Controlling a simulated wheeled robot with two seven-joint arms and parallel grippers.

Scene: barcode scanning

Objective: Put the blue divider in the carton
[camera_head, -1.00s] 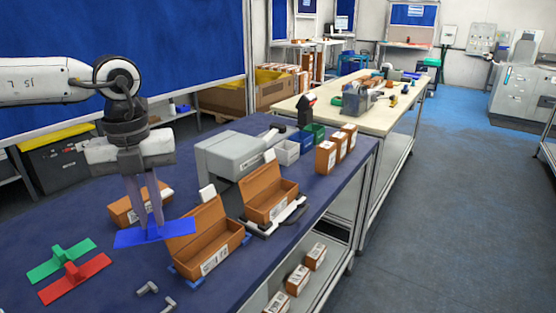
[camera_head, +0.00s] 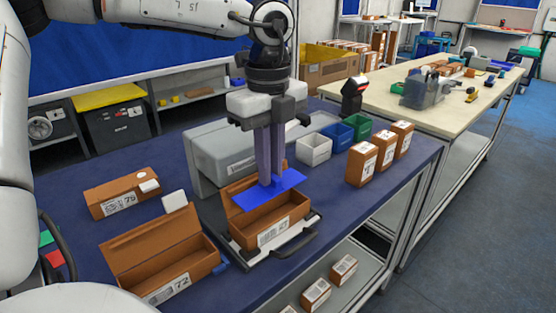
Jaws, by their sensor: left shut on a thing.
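The blue divider (camera_head: 272,192) is a flat blue plate with a short upright grip. My left gripper (camera_head: 271,181) is shut on that grip and holds the plate roughly level. The divider is over the open brown carton (camera_head: 272,235) that stands on a scale with a dark handle (camera_head: 297,243). The plate hides part of the carton's inside, and I cannot tell whether it touches the walls. Another open carton (camera_head: 165,293), labelled 72, stands at front left. My right gripper is not in view.
A closed carton (camera_head: 118,200) lies at left. A grey machine (camera_head: 207,152) stands behind the scale. White, blue and green bins (camera_head: 313,149) and several upright cartons (camera_head: 361,164) stand at right.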

